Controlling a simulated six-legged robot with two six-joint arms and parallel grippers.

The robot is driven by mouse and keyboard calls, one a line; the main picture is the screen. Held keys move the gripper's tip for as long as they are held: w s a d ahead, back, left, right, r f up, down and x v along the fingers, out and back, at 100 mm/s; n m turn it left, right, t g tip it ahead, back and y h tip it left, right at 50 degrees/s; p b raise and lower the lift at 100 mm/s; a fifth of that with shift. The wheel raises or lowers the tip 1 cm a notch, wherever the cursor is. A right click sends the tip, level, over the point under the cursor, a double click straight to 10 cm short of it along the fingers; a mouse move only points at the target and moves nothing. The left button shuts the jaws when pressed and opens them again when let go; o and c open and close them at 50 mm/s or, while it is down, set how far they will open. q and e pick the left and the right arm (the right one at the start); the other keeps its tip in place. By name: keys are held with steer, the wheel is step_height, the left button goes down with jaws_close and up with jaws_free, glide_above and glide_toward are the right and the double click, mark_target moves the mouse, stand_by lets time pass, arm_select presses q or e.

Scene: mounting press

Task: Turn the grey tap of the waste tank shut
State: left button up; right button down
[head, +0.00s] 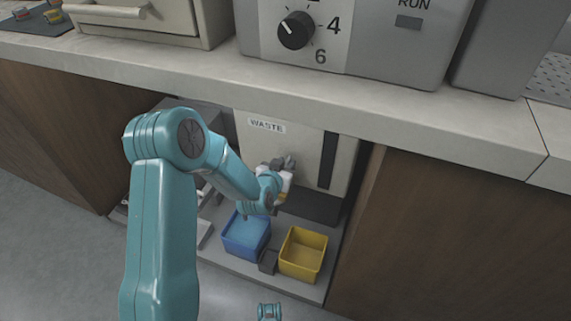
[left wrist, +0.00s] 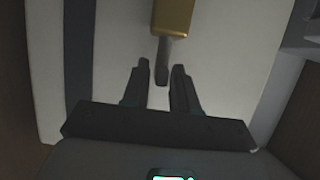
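The pale waste tank (head: 312,150), labelled WASTE, stands in the recess under the counter. My left gripper (head: 284,163) is in front of it, and the wrist partly hides the tap in the head view. In the left wrist view, the tap's brass body (left wrist: 172,15) is at the top, with its grey lever (left wrist: 163,62) pointing down. The left gripper (left wrist: 161,67) is open, its dark fingers on either side of the lever's end. Narrow gaps show between lever and fingers.
A blue bin (head: 233,247) and a yellow bin (head: 284,270) stand on the recess floor below the tank, with a small dark block (head: 268,262) between them. The counter edge (head: 420,116) overhangs above. Brown cabinet panels (head: 440,225) flank the recess.

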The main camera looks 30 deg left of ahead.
arm_select(q)
jaws_close()
